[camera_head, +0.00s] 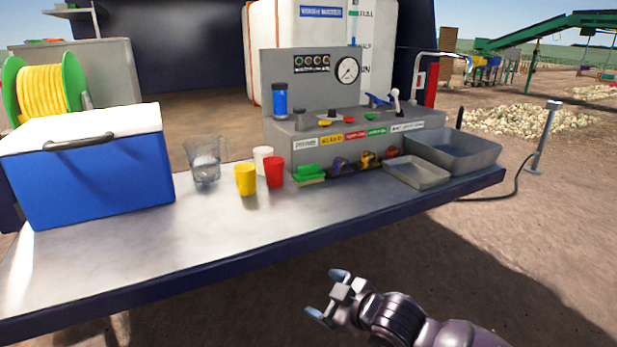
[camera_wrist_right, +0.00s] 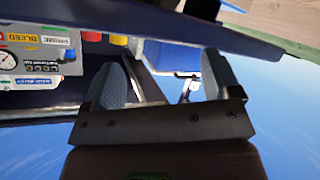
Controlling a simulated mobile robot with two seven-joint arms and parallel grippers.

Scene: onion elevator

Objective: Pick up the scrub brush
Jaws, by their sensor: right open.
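The scrub brush (camera_head: 309,174) has a green body over a paler underside. It lies on the metal table (camera_head: 215,237), right of the red cup and in front of the grey control panel. My right gripper (camera_head: 328,294) is open and empty, in front of the table's front edge and well apart from the brush. Its two fingers also show spread in the right wrist view (camera_wrist_right: 163,80). I cannot make out the brush clearly in that view. My left gripper is not in view.
A red cup (camera_head: 274,172), a yellow cup (camera_head: 245,180) and a white cup (camera_head: 262,154) stand left of the brush. A clear pitcher (camera_head: 205,165) and blue cooler (camera_head: 95,175) stand farther left. A shallow grey tray (camera_head: 418,176) lies right. The table's front is clear.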

